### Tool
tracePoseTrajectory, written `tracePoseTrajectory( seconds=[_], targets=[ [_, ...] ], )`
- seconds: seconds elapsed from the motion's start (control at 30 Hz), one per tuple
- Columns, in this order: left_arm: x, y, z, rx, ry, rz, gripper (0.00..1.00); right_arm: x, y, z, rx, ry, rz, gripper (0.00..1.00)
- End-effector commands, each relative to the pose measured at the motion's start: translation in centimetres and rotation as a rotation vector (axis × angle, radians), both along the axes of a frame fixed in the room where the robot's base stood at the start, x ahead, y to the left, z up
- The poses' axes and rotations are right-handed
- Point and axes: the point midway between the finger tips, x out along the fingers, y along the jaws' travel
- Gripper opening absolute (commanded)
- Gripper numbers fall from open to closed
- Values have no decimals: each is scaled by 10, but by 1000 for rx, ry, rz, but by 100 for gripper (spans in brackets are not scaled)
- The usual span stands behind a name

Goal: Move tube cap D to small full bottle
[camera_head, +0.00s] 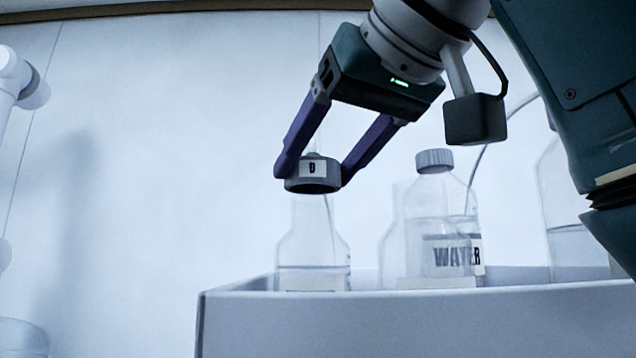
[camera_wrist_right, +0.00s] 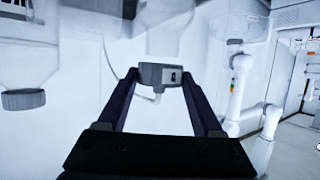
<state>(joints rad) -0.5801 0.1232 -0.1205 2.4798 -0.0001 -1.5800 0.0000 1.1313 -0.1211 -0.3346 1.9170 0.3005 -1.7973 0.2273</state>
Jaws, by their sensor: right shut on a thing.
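Tube cap D (camera_head: 313,174) is a grey round cap with a white label reading "D". My right gripper (camera_head: 314,176) is shut on it, one purple finger on each side. The cap also shows between the fingers in the right wrist view (camera_wrist_right: 163,75). The small bottle (camera_head: 313,262) stands below the cap in the head view. It is clear, with some liquid near its bottom. The cap hides the bottle's top, and I cannot tell whether they touch. A thin tube runs down inside the bottle. My left gripper is not in view.
A capped clear bottle labelled "WATER" (camera_head: 440,235) stands to the right of the small bottle in a white tray (camera_head: 420,325). Another clear bottle (camera_head: 570,225) is partly hidden behind my right arm. A glass vessel (camera_head: 22,338) is at the lower left. The wall left of the tray is clear.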

Motion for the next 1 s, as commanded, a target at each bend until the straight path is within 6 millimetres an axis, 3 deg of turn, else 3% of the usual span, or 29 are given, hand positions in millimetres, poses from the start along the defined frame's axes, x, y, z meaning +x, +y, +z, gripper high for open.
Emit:
tracePoseTrajectory(
  seconds=[0.7,1.0],
  targets=[
    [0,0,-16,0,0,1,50,0,0,-20,0,-1,0,10],
    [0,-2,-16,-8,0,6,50,0,0,-20,0,-1,0,10]
  ],
)
